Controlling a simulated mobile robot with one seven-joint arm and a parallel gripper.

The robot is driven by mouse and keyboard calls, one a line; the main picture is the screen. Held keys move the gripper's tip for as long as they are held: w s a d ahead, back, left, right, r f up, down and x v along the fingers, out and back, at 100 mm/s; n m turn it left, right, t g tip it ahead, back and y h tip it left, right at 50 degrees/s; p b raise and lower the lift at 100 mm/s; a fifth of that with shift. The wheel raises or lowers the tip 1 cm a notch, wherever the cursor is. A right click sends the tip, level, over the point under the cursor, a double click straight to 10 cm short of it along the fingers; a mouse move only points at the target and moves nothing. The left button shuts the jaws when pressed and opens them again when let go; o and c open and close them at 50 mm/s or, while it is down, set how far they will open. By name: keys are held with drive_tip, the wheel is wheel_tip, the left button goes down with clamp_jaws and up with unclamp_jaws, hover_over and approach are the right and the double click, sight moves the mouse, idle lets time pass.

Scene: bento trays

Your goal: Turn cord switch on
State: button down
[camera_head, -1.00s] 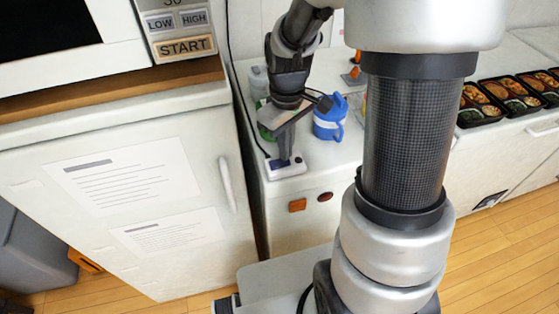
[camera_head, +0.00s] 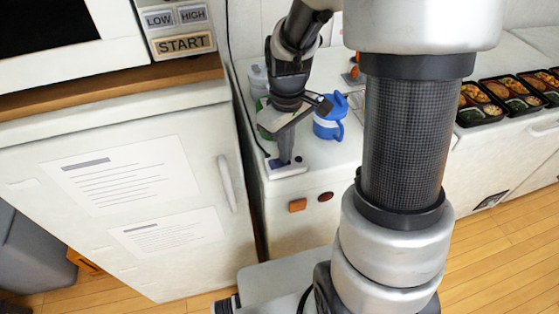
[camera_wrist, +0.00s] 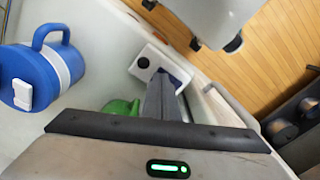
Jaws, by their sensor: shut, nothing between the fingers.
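The cord switch is a small white box (camera_head: 290,172) at the front left corner of the white counter. A black cord runs down to it from the wall. In the wrist view the white box (camera_wrist: 143,63) shows a round dark spot on top and a blue-grey area beside it. My gripper (camera_head: 284,163) points down with its fingers shut and empty. Its tips are at the top of the box, and I cannot tell whether they press on it. In the wrist view the fingers (camera_wrist: 167,92) cover part of the box, so the switch's state is hidden.
A green object (camera_wrist: 120,107) is partly hidden behind my gripper. A tall white cabinet (camera_head: 150,200) stands at the left. Food trays (camera_head: 480,105) lie at the right.

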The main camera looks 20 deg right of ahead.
drive_tip(key=shift+f, duration=0.25)
drive_tip(key=shift+r, duration=0.1)
wheel_tip(320, 180, up, 7)
drive_tip(key=p, duration=0.5)
idle(0.3)
idle(0.4)
